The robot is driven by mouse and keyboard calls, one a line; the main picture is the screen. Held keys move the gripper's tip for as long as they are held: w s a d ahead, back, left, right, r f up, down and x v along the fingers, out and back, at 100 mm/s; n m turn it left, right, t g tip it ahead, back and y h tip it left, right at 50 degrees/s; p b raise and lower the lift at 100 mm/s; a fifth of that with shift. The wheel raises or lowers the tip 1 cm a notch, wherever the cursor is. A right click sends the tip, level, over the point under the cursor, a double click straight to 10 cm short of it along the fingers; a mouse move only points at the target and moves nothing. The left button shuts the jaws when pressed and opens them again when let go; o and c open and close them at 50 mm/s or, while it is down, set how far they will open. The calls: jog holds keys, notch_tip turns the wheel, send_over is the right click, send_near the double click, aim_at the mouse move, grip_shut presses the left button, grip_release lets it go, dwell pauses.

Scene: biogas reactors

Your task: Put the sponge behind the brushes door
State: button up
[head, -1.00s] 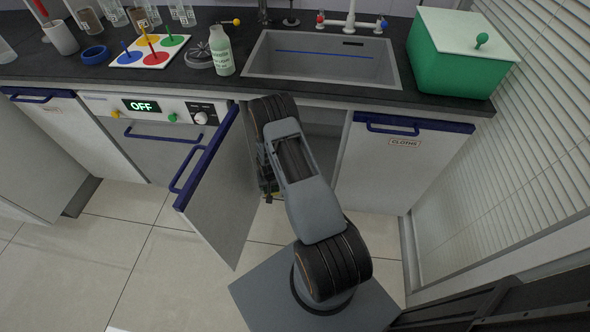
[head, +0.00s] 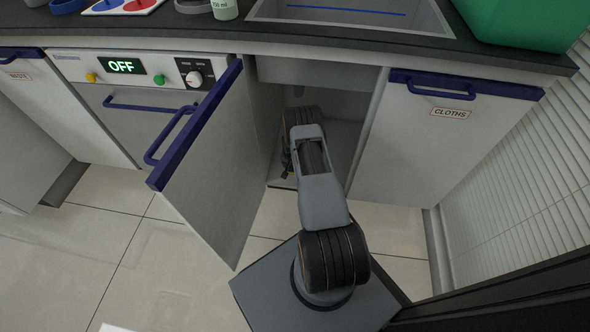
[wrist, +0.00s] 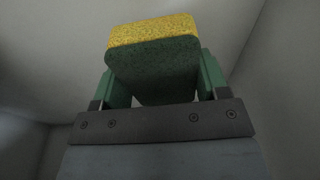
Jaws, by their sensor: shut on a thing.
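A sponge (wrist: 152,50), yellow on one side and dark green on the other, is held between the green fingers of my gripper (wrist: 153,80) in the wrist view. Pale cupboard walls surround it there. In the head view my arm reaches into the open cupboard under the sink, and the gripper and sponge are hidden behind the arm. The cupboard door (head: 215,165) with a blue handle stands wide open to the left of the arm. Its label does not show, so I cannot tell whether it is the brushes door.
A shut door labelled CLOTHS (head: 435,140) is right of the opening. An appliance (head: 140,95) reading OFF is left of the open door. The worktop (head: 300,45) with the sink (head: 350,20) overhangs the cupboard.

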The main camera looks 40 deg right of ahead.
jog(key=shift+f+b, duration=0.85)
jog(key=shift+f, duration=1.55)
jog(key=shift+f, duration=0.15)
jog(key=o, duration=0.8)
jog(key=r+p, duration=0.1)
jog(key=r, duration=0.3)
jog(key=s+a+r+p, duration=0.1)
jog(key=r+p, duration=0.1)
jog(key=r, duration=0.2)
jog(key=r+p, duration=0.2)
jog(key=r, duration=0.2)
jog(key=shift+s+a+r, duration=0.1)
jog(key=shift+s+a, duration=0.05)
